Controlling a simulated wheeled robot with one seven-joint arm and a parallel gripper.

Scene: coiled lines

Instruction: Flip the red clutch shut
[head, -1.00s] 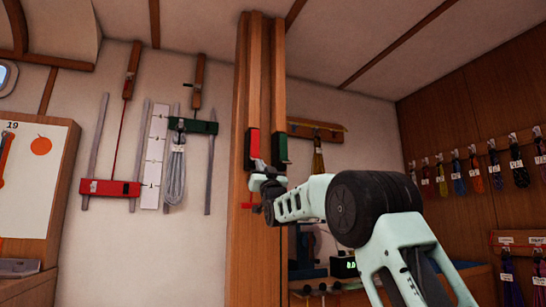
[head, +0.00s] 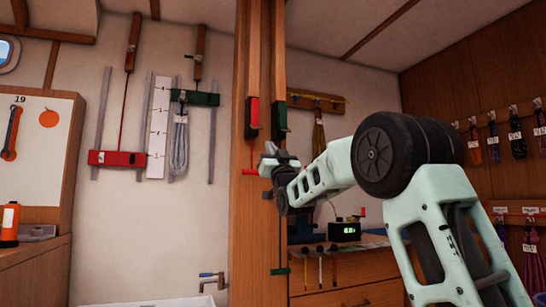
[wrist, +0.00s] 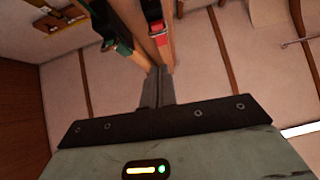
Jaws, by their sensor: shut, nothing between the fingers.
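The red clutch (head: 253,112) is mounted on the wooden post, its red part against a dark body. A green clutch (head: 280,117) sits just to its right. In the wrist view the red clutch (wrist: 158,32) is beyond my fingertips, with the green clutch (wrist: 123,46) to its left. My gripper (head: 268,150) is shut and empty, just below and slightly right of the red clutch, apparently apart from it. Whether the red clutch's lever is open or shut is too small to tell.
A red stub (head: 249,171) juts from the post (head: 245,220) beside my gripper. A red clamp bar (head: 117,158) and a coiled grey line (head: 180,150) hang on the left wall. A bench with drawers (head: 340,297) stands right of the post.

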